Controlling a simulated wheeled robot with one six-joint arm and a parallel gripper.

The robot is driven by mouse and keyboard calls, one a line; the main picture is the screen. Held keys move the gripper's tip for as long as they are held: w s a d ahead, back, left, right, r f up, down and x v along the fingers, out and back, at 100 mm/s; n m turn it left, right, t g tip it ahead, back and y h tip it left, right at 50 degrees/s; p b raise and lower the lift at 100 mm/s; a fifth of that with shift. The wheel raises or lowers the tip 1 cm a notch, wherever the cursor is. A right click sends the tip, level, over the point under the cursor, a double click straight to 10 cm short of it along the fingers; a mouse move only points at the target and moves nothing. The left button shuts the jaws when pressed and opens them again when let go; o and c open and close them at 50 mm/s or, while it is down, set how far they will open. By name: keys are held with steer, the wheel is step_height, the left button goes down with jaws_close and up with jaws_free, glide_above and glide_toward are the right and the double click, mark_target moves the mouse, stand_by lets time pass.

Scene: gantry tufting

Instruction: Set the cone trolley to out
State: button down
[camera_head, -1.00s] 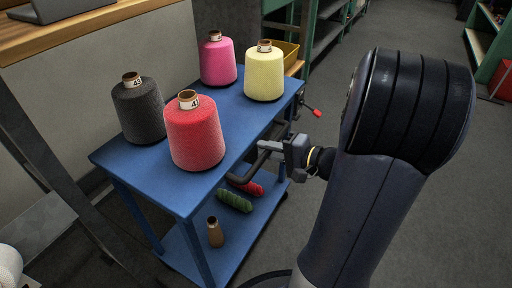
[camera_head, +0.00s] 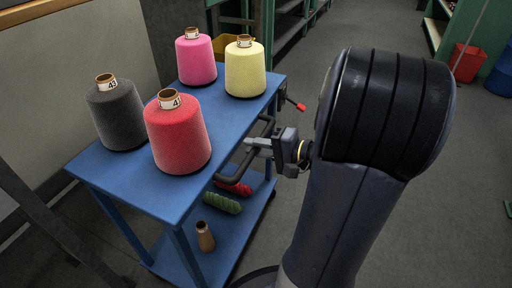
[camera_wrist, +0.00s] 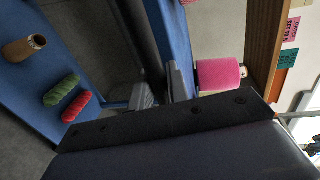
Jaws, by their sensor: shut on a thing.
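The cone trolley (camera_head: 218,150) is a blue two-shelf cart that carries a dark grey cone (camera_head: 116,112), a red cone (camera_head: 178,132), a pink cone (camera_head: 196,57) and a yellow cone (camera_head: 245,68) on top. A dark handle bar (camera_head: 232,172) runs along its right side. My gripper (camera_head: 256,146) is shut on this handle, at the trolley's right side. In the wrist view the fingers (camera_wrist: 160,88) are beside the blue frame, and the pink cone (camera_wrist: 218,74) shows beyond. The exact contact is partly hidden.
The lower shelf holds a green skein (camera_head: 222,203), a red skein (camera_head: 233,187) and a brown cone (camera_head: 205,237). A red-tipped lever (camera_head: 296,104) sticks out at the far right corner. A red bin (camera_head: 466,62) stands far right.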

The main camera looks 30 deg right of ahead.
steer(key=shift+s+d, duration=0.1)
stand_by(0.3)
steer(key=c, duration=1.4)
jaws_free()
steer(key=shift+s, duration=0.1)
steer(key=p+v, duration=0.2)
steer(key=v, duration=0.8)
steer(key=shift+s+d+p, duration=0.2)
steer(key=shift+d+p, duration=0.05)
steer(key=shift+p, duration=0.1)
steer(key=shift+w, duration=0.1)
steer(key=shift+b+x, duration=1.35)
steer(key=shift+x, duration=4)
